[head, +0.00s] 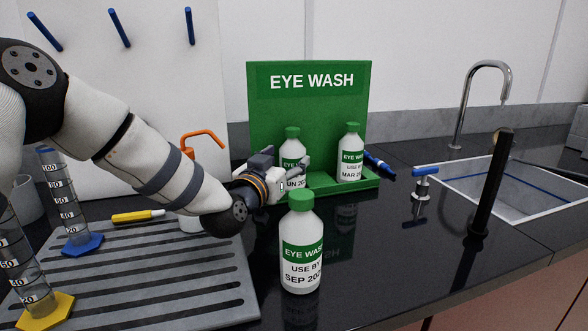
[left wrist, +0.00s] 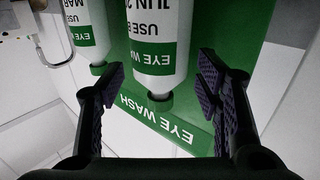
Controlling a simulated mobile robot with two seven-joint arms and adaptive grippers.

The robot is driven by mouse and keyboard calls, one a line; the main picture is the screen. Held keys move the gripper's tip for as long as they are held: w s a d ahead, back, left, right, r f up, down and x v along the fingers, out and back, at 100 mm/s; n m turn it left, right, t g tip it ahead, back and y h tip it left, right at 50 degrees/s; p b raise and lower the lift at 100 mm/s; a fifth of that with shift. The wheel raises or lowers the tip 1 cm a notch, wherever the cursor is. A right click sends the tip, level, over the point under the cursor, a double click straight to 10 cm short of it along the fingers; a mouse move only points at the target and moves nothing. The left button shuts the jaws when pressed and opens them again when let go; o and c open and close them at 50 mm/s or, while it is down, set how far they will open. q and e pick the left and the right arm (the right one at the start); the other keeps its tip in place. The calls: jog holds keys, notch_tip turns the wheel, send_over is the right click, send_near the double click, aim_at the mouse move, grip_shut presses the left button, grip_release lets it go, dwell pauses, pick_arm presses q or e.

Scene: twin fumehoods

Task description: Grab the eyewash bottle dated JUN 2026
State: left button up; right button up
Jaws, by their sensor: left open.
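The eyewash bottle marked JUN 20.. (head: 292,147) is white with a green cap and green band. It stands upright on the left of the green EYE WASH stand (head: 310,100), partly hidden by my gripper. My left gripper (head: 287,174) is open at this bottle. In the left wrist view the bottle (left wrist: 161,45) appears upside down between the two open fingers (left wrist: 160,92), with gaps beside it. A MAR bottle (head: 350,153) stands on the right of the stand; it also shows in the left wrist view (left wrist: 87,30). A SEP bottle (head: 301,250) stands in front on the counter.
A grey drain board (head: 150,275) with measuring cylinders (head: 78,215), a yellow marker (head: 138,216) and an orange-spouted wash bottle lies at the left. A blue-handled valve (head: 422,185), a black post (head: 490,185) and a sink (head: 500,190) are at the right. The dark counter right of the SEP bottle is clear.

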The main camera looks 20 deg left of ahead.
aim_at(288, 156)
pick_arm(q)
jog(key=w, duration=0.3)
jog(key=shift+w+d+f, duration=0.1)
jog(key=shift+w+d, duration=0.05)
jog(key=shift+w, duration=0.45)
jog(key=shift+r, duration=0.3)
jog(key=c, duration=1.2)
